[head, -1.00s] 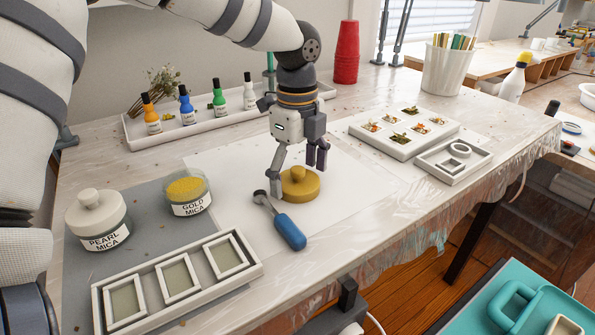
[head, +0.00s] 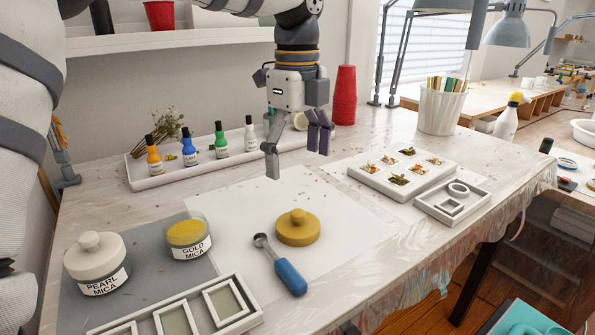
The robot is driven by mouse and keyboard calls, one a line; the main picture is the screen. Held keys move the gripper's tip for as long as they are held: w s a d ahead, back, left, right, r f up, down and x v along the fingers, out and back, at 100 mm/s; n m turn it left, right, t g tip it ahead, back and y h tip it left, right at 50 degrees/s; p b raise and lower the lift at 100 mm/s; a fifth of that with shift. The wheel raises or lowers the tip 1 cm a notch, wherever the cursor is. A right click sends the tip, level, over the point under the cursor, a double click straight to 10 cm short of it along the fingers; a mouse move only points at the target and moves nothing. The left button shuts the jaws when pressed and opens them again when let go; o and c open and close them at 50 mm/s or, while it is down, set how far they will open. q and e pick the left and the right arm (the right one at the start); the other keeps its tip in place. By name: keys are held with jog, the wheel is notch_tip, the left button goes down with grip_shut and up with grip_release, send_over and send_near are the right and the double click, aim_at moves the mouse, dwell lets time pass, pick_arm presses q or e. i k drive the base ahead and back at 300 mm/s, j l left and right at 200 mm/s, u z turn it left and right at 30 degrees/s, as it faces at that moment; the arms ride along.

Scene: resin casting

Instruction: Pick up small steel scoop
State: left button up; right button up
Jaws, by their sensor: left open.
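The small steel scoop (head: 279,265) has a blue handle and a small grey metal bowl. It lies on the white sheet, bowl pointing back left, handle toward the front. My left gripper (head: 297,162) hangs above the table, behind and above the scoop, with its fingers apart and nothing between them. A round mustard-yellow lid with a knob (head: 298,229) lies just right of the scoop's bowl, below the gripper. The open gold mica jar (head: 188,239) stands left of the scoop. My right gripper does not show.
The lidded pearl mica jar (head: 96,265) and a framed mould tray (head: 239,317) are at the front left. A white tray of dropper bottles (head: 152,182) stands behind. Flower moulds (head: 369,181) and a ring tray (head: 425,203) are right. The sheet's right part is clear.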

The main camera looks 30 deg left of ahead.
aim_at(295, 281)
jog(key=k+l, duration=0.8)
